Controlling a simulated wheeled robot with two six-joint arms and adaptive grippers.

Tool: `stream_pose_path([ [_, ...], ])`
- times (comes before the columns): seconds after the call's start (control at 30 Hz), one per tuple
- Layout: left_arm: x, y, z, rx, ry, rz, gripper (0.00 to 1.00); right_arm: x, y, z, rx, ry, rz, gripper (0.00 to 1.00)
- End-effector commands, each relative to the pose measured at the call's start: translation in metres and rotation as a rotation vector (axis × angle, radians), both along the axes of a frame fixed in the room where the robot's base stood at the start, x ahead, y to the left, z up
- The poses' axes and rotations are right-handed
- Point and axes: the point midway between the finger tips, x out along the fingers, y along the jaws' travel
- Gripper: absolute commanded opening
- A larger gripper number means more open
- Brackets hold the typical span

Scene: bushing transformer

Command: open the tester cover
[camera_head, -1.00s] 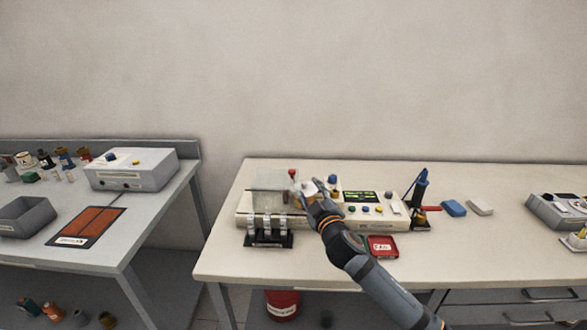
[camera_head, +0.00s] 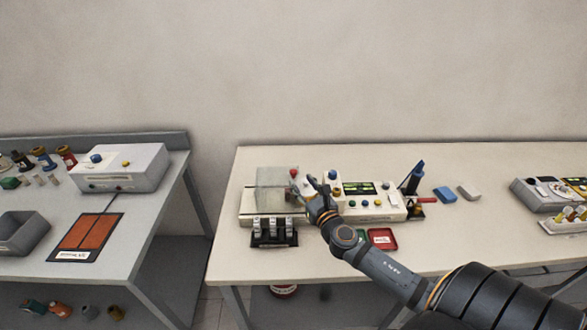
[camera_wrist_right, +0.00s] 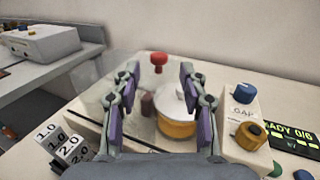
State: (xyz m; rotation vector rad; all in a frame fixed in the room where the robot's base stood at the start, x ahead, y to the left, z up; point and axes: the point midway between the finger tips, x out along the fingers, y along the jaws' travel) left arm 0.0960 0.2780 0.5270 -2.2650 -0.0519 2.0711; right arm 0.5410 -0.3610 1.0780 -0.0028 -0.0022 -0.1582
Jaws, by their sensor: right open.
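The tester (camera_head: 350,208) is a long white device on the right table, with a lit display and several knobs on its right half. Its see-through cover (camera_head: 274,186) stands over the left half; I cannot tell whether it is fully shut. A red knob (camera_head: 294,173) shows at the cover's right side, and also in the right wrist view (camera_wrist_right: 159,62). My right gripper (camera_head: 313,184) is open and empty beside the cover's right edge. In the wrist view its fingers (camera_wrist_right: 159,80) frame the red knob, apart from it. My left gripper is not in view.
A white-lidded yellow pot (camera_wrist_right: 178,122) sits below the red knob. A black stand with number blocks (camera_head: 273,232) is before the tester, a red tray (camera_head: 382,238) to its right. A soldering-iron-like tool (camera_head: 415,180) stands at the tester's right end.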

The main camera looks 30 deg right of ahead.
Motion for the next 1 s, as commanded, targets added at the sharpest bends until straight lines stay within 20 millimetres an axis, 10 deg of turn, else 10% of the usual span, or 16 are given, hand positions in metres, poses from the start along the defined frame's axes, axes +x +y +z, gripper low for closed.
stream_pose_path([
  [0.3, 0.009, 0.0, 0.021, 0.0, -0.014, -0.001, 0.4, 0.057, -0.009, 0.003, 0.004, -0.002, 0.0, 0.43],
  [0.67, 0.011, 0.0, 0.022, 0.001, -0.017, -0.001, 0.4, 0.066, -0.01, 0.001, 0.003, 0.0, 0.002, 0.43],
  [1.0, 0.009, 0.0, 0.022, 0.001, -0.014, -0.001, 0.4, 0.065, -0.01, 0.001, 0.003, 0.0, 0.001, 0.0],
])
